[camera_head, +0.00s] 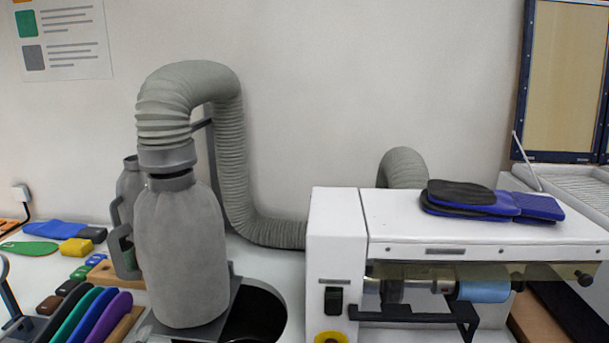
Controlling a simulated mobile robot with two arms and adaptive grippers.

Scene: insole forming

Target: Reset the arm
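Neither of my grippers and no part of my arms can be made out in the head view. A white grinding machine (335,225) stands at the right, with a blue roller (484,291) and a black bracket at its front. Blue and black insoles (462,196) lie stacked on its flat top, beside a blue piece (538,207) at the right.
A grey dust bag (181,255) with a ribbed hose (232,150) stands left of the machine. Colored insoles (85,318) and small blocks crowd the lower left. A dark-framed panel (565,75) rises at the right. A dark round opening (262,312) lies beside the bag.

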